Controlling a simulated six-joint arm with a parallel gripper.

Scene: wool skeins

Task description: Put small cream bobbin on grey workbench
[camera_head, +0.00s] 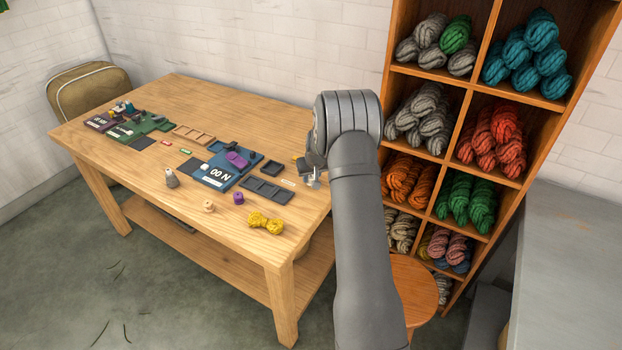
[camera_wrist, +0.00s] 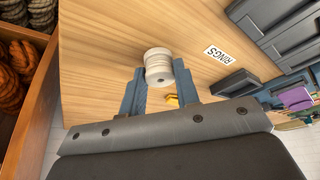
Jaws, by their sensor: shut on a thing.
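A small cream bobbin (camera_wrist: 158,66) is held between the two fingers of my gripper (camera_wrist: 158,76) in the wrist view. The gripper is shut on it, and the wooden table top shows behind it. In the head view my gripper (camera_head: 313,178) is over the right end of the wooden table, and the bobbin is mostly hidden there by the gripper and arm. The grey workbench (camera_head: 575,245) stands at the right edge of the head view, apart from the gripper, beyond the shelf. Its visible top is bare.
The wooden table (camera_head: 160,215) bears trays, another cream spool (camera_head: 208,206), a purple spool (camera_head: 238,198) and yellow yarn (camera_head: 265,222). A tall wool shelf (camera_head: 465,95) stands between table and workbench. A round wooden stool (camera_head: 413,285) is below, beside my arm.

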